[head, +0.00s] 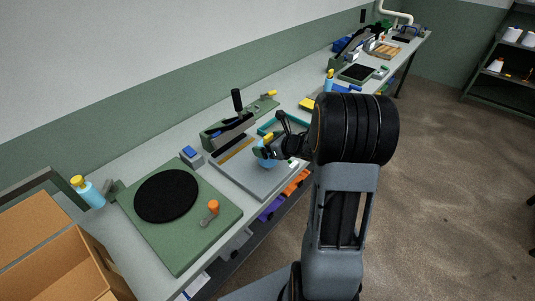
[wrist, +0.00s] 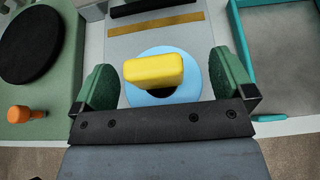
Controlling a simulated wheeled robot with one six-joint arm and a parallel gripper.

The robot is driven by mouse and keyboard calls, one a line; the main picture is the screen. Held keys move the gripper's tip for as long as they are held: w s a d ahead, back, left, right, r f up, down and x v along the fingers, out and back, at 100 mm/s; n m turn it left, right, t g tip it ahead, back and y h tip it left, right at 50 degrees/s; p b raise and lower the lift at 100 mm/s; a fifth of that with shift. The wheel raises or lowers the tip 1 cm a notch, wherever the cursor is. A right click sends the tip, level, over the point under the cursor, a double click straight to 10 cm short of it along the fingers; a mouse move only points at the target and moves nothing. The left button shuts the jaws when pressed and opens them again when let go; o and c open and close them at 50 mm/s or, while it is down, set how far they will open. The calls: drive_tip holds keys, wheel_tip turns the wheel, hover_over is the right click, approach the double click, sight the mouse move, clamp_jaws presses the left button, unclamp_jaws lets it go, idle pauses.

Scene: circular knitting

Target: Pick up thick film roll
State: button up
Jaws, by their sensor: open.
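A light blue ring-shaped roll (wrist: 193,91) with a dark centre, which I take for the film roll, lies on the grey plate of a bench device. A yellow block (wrist: 153,70) shows over its middle; I cannot tell whether it is attached. In the head view the blue roll (head: 267,162) is partly hidden behind my gripper (head: 272,149). My gripper is open, with its green-padded fingers (wrist: 162,84) on the left and right of the yellow block in the wrist view. I see a gap on both sides and no contact.
A green board with a black disc (head: 166,195) and an orange knob (head: 213,206) stands to the left. A teal-rimmed tray (wrist: 249,60) lies to the right. A black-handled lever (head: 237,101) rises behind. A cardboard box (head: 50,252) is at the front left.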

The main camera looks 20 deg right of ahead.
drive_tip(key=shift+c, duration=0.4)
drive_tip(key=c, duration=0.9)
drive_tip(key=shift+r, duration=0.1)
drive_tip(key=shift+c, duration=0.2)
drive_tip(key=shift+r, duration=0.1)
